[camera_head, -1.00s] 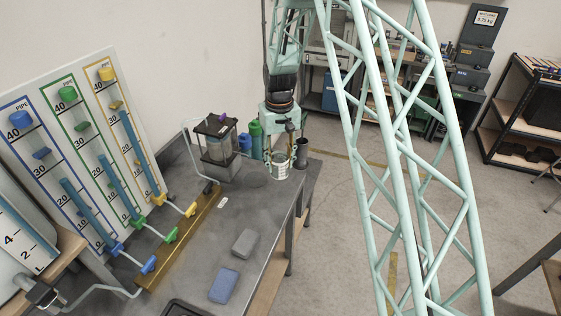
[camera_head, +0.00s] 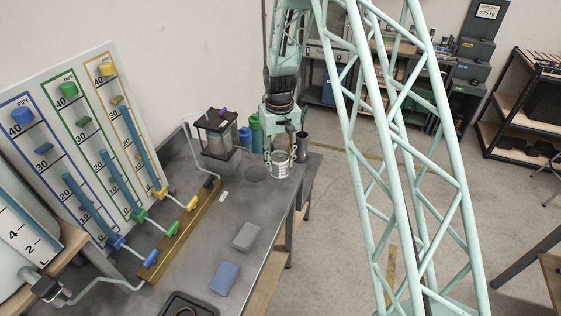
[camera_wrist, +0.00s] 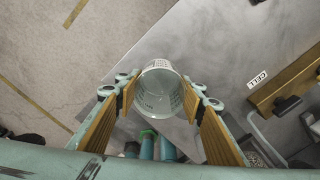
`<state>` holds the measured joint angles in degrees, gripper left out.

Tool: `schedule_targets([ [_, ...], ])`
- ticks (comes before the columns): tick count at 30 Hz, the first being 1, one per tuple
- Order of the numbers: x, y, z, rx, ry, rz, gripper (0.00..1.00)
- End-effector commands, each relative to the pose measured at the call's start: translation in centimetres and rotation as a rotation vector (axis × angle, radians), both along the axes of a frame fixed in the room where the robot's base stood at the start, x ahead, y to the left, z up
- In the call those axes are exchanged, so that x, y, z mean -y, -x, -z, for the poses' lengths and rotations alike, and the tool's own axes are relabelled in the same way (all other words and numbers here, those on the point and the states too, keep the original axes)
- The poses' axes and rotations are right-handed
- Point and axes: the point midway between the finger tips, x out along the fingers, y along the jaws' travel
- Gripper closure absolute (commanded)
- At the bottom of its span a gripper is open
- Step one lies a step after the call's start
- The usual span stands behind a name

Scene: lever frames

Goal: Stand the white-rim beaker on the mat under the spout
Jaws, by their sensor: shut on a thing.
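The white-rim beaker (camera_head: 279,169) is at the far right end of the grey bench in the head view. My gripper (camera_head: 281,152) is shut on it from above and behind. In the wrist view the beaker (camera_wrist: 158,88) sits between the two wood-coloured finger pads, its open mouth facing the camera and its inside pale. I cannot tell whether its base touches the bench. I cannot tell which surface is the mat.
A dark cup (camera_head: 302,147) is right of the beaker. Grey (camera_head: 246,237) and blue (camera_head: 224,279) blocks and a black tray (camera_head: 176,302) lie nearer. The bench middle is clear.

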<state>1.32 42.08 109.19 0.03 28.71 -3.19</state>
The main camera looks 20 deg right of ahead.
Motion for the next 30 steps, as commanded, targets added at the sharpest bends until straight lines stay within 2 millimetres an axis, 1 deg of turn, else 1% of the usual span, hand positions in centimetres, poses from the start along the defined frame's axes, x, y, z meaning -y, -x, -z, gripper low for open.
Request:
schedule_targets([
  [21,-1.7,-1.3,3.6,-0.001,0.0,0.0,0.73],
  [30,-3.2,-2.4,3.6,0.001,0.0,-0.001,0.73],
])
